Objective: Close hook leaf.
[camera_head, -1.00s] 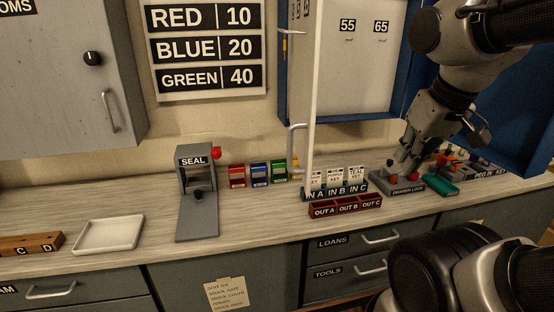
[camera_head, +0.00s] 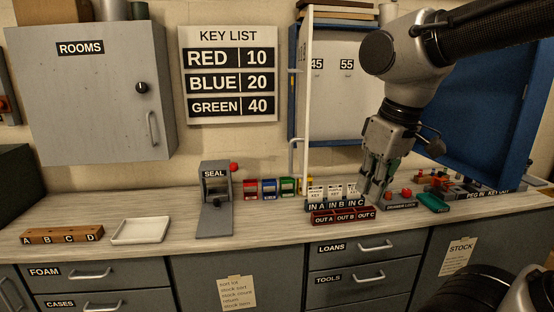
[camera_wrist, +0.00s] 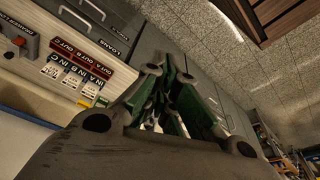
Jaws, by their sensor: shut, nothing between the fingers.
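The hook leaf (camera_head: 305,110) is a tall pale panel at the left side of the blue key cabinet (camera_head: 480,110). It stands swung out, seen almost edge-on, with a white handle (camera_head: 293,150) on its left face. My gripper (camera_head: 370,193) is shut and empty, pointing down in front of the cabinet's lower part, right of the leaf and apart from it. In the wrist view, my gripper's dark green fingers (camera_wrist: 165,75) come together over the drawers and floor. The leaf cannot be made out there.
Below the leaf stand the IN key holders (camera_head: 335,205) and the red OUT tray (camera_head: 343,217). A drawer lock block (camera_head: 400,207) and green item (camera_head: 433,202) lie right of my gripper. The seal press (camera_head: 215,200) and white tray (camera_head: 140,230) are farther left.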

